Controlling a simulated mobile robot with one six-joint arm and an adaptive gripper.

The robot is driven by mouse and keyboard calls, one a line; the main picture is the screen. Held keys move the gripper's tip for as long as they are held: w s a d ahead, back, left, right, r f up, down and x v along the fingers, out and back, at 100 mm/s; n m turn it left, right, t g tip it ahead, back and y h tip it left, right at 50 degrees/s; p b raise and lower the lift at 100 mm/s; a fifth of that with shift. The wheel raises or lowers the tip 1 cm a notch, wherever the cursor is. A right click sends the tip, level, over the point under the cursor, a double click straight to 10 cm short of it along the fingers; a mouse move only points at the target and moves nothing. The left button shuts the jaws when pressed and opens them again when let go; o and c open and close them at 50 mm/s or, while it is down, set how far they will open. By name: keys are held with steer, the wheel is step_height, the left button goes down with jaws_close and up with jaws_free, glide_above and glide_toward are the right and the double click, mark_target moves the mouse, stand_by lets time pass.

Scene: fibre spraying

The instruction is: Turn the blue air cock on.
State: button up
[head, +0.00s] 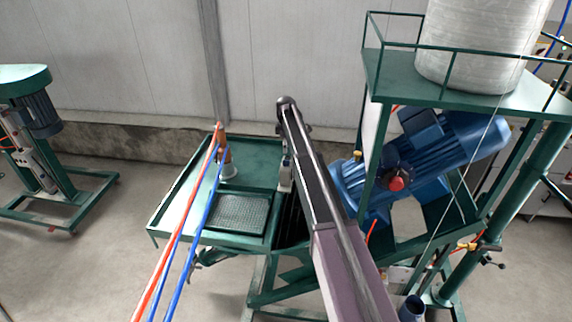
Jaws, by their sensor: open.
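I cannot clearly pick out a blue air cock. Small brass-coloured fittings (468,246) sit on the green frame at the lower right, with a dark handle or lever beside them; they are too small to read. My arm reaches up from the bottom middle to a dark joint, and a small pale part shows just left of the arm below it. My gripper is not visible; the arm's end is hidden behind the links.
A green bench (180,203) with an orange-and-white spray piece (224,158) stands left of my arm. Orange and blue hoses (188,245) cross it. A blue motor (440,152) sits right, under a large white fibre roll (475,45).

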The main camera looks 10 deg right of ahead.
mark_target(286, 160)
steer(key=shift+f+b, duration=3.25)
steer(key=shift+f, duration=0.3)
jaws_close()
